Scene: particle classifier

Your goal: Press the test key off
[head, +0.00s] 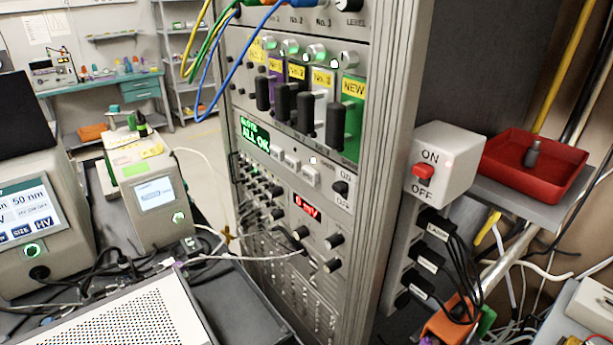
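A rack panel carries a green lit display (255,141) reading "ALL OK". A row of pale push keys sits to its right: a left key (276,154), a middle key (291,162) and a right key (311,176). Their labels are too small to read, so I cannot tell which one is the test key or whether it is pressed in. A small white round light (313,160) shows above the right key. Neither of my grippers is in view.
A white ON/OFF box (449,150) with a red switch (422,173) is on the rack's right side. A red tray (510,160) stands on a shelf beside it. Blue, green and yellow cables hang before the upper rack. Instruments and loose cables crowd the lower left.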

